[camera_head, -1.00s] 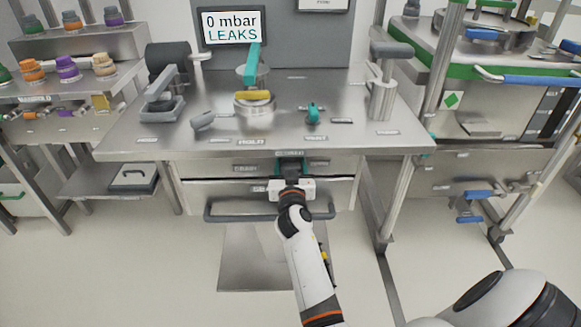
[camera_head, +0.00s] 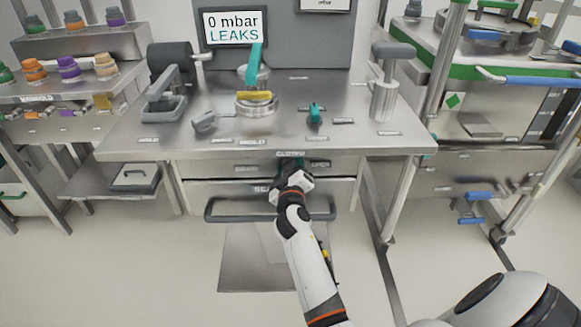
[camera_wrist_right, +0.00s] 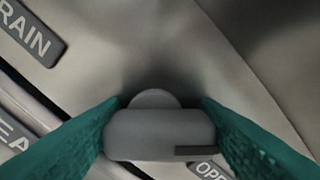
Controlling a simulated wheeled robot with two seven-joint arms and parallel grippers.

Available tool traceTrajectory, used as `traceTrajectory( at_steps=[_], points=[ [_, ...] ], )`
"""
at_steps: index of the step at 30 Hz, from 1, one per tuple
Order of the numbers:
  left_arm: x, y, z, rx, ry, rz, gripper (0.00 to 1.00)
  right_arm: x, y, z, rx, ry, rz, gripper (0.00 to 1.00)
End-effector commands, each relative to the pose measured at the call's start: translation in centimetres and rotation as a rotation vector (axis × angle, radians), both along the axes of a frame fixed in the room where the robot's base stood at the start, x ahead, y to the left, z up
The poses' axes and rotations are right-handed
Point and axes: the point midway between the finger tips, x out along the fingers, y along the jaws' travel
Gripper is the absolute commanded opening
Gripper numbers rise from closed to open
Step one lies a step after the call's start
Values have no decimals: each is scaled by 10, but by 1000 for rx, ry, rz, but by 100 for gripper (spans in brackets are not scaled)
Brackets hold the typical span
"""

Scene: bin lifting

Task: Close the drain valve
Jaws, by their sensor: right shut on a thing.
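The drain valve's grey handle (camera_wrist_right: 160,133) shows in the right wrist view, between two teal fingers. My right gripper (camera_head: 290,168) is at the front panel of the steel bench in the head view, just under a CLOSED label (camera_head: 291,154). It is shut on the handle, which also lies between its fingertips in the wrist view (camera_wrist_right: 160,112). A DRAIN label (camera_wrist_right: 32,35) is at the upper left there and an OPEN label (camera_wrist_right: 208,170) at the lower right, both slanted. In the head view the gripper and wrist hide the handle. My left gripper is not in view.
A bar handle (camera_head: 240,217) runs below the front panel, close to my right wrist. On the bench top (camera_head: 350,145) are a small teal knob (camera_head: 314,113), a yellow-marked round fitting (camera_head: 256,104) and a grey lever (camera_head: 163,95). The screen (camera_head: 234,26) reads 0 mbar LEAKS.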

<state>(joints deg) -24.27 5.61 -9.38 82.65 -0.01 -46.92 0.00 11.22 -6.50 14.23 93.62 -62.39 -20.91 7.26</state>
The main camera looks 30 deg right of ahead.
Motion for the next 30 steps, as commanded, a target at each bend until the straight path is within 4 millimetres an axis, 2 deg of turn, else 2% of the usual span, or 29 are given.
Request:
traceTrajectory(
  at_steps=[18,30],
  points=[
    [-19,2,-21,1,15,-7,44,2,3,0,-482,293,2,34],
    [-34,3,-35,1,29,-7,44,3,4,-2,-662,403,1,34]
  ],
)
